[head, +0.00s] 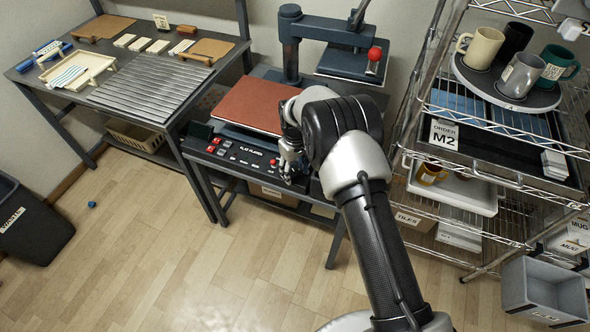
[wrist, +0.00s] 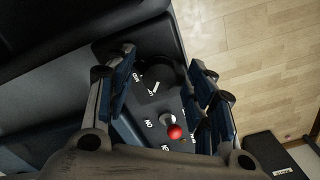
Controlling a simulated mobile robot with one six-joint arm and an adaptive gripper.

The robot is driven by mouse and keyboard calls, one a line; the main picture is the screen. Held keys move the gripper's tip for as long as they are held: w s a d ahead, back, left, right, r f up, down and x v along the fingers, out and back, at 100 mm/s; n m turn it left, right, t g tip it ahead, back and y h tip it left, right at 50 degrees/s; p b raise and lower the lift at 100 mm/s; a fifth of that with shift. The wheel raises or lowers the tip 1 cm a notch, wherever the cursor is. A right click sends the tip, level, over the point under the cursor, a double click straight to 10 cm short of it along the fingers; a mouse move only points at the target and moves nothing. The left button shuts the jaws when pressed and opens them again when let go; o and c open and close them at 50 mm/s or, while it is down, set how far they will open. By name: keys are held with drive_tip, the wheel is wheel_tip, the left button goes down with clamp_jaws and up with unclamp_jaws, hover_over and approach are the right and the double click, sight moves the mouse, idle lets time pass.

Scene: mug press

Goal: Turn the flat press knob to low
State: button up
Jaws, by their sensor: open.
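The dark round flat press knob (wrist: 163,70) shows in the wrist view on the black control panel. It carries a short white pointer mark, and small white labels beside it are partly legible, one seemingly MED. I cannot tell for sure which label the pointer meets. My gripper (wrist: 164,84) is open, with one blue-padded finger on each side of the knob; contact is not clear. In the head view my gripper (head: 292,168) is low over the right end of the flat press panel (head: 225,152) and hides the knob.
A red-tipped lever (wrist: 174,131) stands close to the knob, beside ON lettering. The flat press's red-brown plate (head: 255,103) lies behind the panel.

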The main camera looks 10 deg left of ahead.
wheel_tip(320, 180, up, 12)
idle(0.4)
idle(0.3)
wheel_tip(320, 180, up, 12)
drive_tip(key=m+t, duration=0.1)
drive_tip(key=m, duration=0.1)
hover_over(295, 173)
drive_tip(key=s+d, duration=0.2)
drive_tip(key=d, duration=0.5)
drive_tip(key=s+d+r+m+t, duration=0.1)
drive_tip(key=s+d+r+m, duration=0.1)
drive_tip(key=s+d+r, duration=0.65)
drive_tip(key=s+d+r+m+t, duration=0.1)
drive_tip(key=s+d+r, duration=0.2)
drive_tip(key=s, duration=0.3)
drive_tip(key=s+d+r+m+t, duration=0.1)
drive_tip(key=s+d+r+m, duration=0.1)
drive_tip(key=s+d+r, duration=0.3)
drive_tip(key=s+d+f+m, duration=0.2)
drive_tip(key=s+f, duration=0.2)
drive_tip(key=s, duration=0.8)
drive_tip(key=shift+d+f+t, duration=0.2)
drive_tip(key=shift+t, duration=0.1)
